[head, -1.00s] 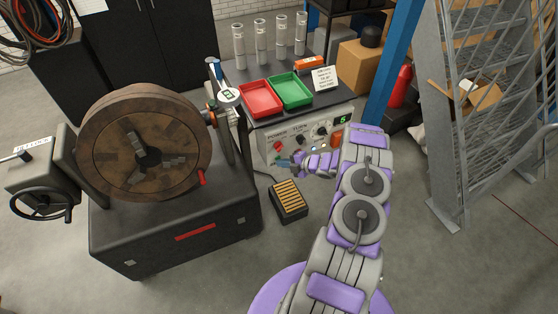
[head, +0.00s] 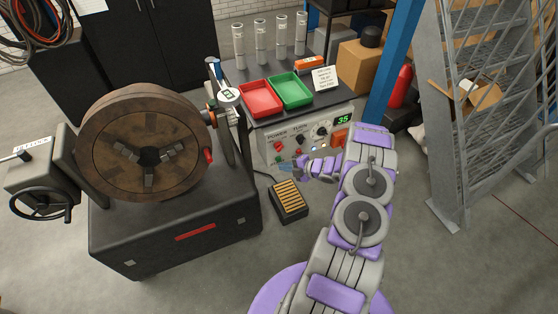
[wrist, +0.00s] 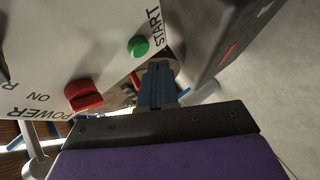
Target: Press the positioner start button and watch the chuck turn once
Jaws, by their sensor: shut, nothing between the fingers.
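The brown round chuck (head: 175,165) with grey jaws stands on the dark positioner base (head: 170,225) at left. A red peg (head: 209,156) shows at its right edge. The control panel (head: 265,145) has a red power switch (head: 278,146) and a lit green display (head: 343,119) reading 35. In the wrist view, the green button (wrist: 138,46) marked START sits beside the red power switch (wrist: 83,95). My gripper (wrist: 157,82) has its blue fingers shut and empty, just below the button in that picture and apart from it. In the head view my gripper (head: 299,157) is small, in front of the panel.
A red tray (head: 260,111) and a green tray (head: 309,102) lie on the bench top, with several clear tubes behind. A foot pedal (head: 289,208) lies on the floor below the panel. A metal stair (head: 447,190) stands at right. The floor between is open.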

